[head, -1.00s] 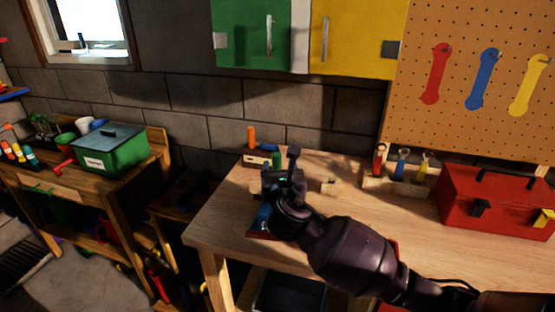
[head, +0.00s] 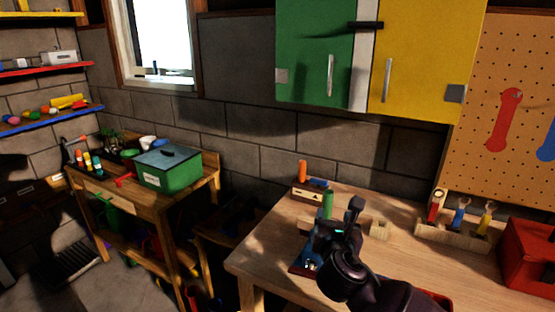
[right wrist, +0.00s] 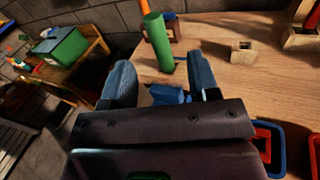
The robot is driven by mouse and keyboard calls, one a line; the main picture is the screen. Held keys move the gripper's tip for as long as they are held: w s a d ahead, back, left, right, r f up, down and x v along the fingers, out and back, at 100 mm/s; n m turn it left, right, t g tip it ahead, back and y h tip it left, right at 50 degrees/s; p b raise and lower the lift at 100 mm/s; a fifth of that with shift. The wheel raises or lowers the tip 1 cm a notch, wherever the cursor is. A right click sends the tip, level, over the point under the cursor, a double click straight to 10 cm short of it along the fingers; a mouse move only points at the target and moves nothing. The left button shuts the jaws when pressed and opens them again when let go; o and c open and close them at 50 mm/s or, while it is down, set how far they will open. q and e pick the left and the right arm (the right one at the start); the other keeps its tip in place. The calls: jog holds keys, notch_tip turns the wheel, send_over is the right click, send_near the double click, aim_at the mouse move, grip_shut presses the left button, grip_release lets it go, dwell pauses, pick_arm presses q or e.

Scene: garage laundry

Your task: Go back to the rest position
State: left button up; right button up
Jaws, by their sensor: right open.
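My right gripper (head: 335,226) is open above the left end of the wooden workbench (head: 275,255). In the right wrist view its two blue-grey fingers (right wrist: 160,78) stand apart. A blue object (right wrist: 168,95) shows beyond and between them; it looks like the blue tool on the bench (head: 306,258), partly hidden by the gripper in the head view. I cannot tell whether the fingers touch it. A green cylinder (right wrist: 158,42) stands just past the fingers, and it also shows in the head view (head: 327,203). My left gripper is not in view.
A green and a yellow cabinet (head: 420,60) hang above the bench. A tool holder (head: 452,228) and a red toolbox (head: 530,255) stand to the right. A side table (head: 95,190) with a green box (head: 170,172) is at left.

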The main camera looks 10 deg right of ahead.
jog(key=s+d+f+m+g, duration=0.3)
jog(key=s+f+m+g, duration=0.1)
jog(key=s+f+m, duration=0.3)
jog(key=s+d+f+m+g, duration=0.3)
jog(key=s+f+m, duration=0.3)
jog(key=s+m, duration=0.25)
jog(key=s+d+f+m+g+y, duration=0.1)
jog(key=s+d+f+m+g, duration=0.15)
jog(key=s+m, duration=0.65)
jog(key=s+d+f+m+g+y, duration=0.15)
jog(key=s+m+g, duration=0.25)
jog(key=s+m, duration=0.55)
jog(key=w+f+n+t, duration=0.1)
jog(key=w+f+t, duration=0.2)
jog(key=f+t, duration=0.1)
jog(key=w+a+f+n+t, duration=0.1)
jog(key=w+f+t, duration=0.2)
jog(key=f, duration=0.4)
jog(key=shift+t+y, duration=0.45)
jog(key=shift+t, duration=0.1)
jog(key=shift+w+f, duration=0.1)
